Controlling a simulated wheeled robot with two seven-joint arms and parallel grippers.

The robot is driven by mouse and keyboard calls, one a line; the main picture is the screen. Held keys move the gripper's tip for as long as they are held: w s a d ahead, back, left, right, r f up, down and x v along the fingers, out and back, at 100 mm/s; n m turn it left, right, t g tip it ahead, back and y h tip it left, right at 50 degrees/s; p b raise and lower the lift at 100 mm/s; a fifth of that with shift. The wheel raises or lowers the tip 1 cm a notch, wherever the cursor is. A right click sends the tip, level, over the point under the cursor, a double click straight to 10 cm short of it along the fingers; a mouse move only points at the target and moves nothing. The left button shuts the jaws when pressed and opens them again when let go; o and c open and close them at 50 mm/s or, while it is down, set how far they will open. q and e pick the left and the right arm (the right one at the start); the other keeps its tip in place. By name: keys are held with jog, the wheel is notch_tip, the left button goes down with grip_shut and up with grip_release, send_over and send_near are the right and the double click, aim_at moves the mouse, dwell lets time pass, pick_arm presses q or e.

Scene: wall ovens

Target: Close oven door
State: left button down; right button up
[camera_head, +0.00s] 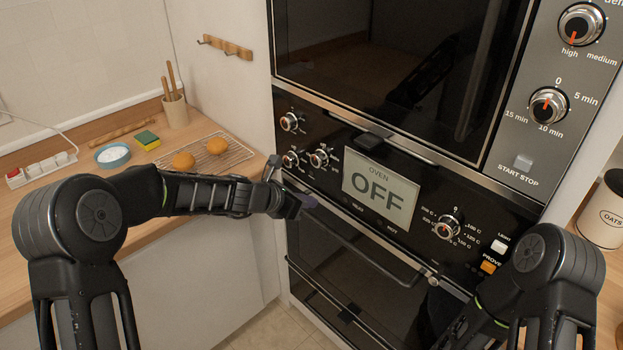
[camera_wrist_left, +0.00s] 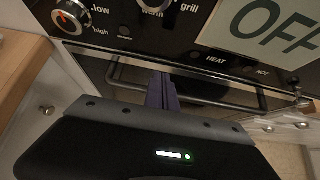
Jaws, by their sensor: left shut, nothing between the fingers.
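The oven door (camera_head: 345,255) is a dark glass panel below the control panel, with a metal bar handle (camera_head: 372,240) across its top. It looks upright and shut or nearly shut; I cannot tell if a small gap is left. My left gripper (camera_head: 298,205) is shut and empty at the left end of the handle, near the door's top edge. In the left wrist view its dark fingers (camera_wrist_left: 161,92) overlap the handle (camera_wrist_left: 205,92); whether they touch it is unclear. My right arm comes in at the lower right, and its gripper is out of view.
The control panel (camera_head: 310,140) has knobs and a display (camera_head: 381,190) reading OFF. A microwave-like upper unit (camera_head: 390,70) sits above. On the left counter are a wire rack (camera_head: 222,152) with buns, a bowl (camera_head: 113,155), a sponge (camera_head: 147,139) and a utensil pot (camera_head: 175,110).

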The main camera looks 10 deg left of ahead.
pick_arm(q)
jog(key=r, duration=0.1)
jog(key=w+d+r+p, duration=0.1)
jog(key=r, duration=0.1)
jog(key=w+r, duration=0.1)
jog(key=r, duration=0.1)
jog(key=shift+d+r, duration=0.15)
jog(key=shift+d, duration=0.05)
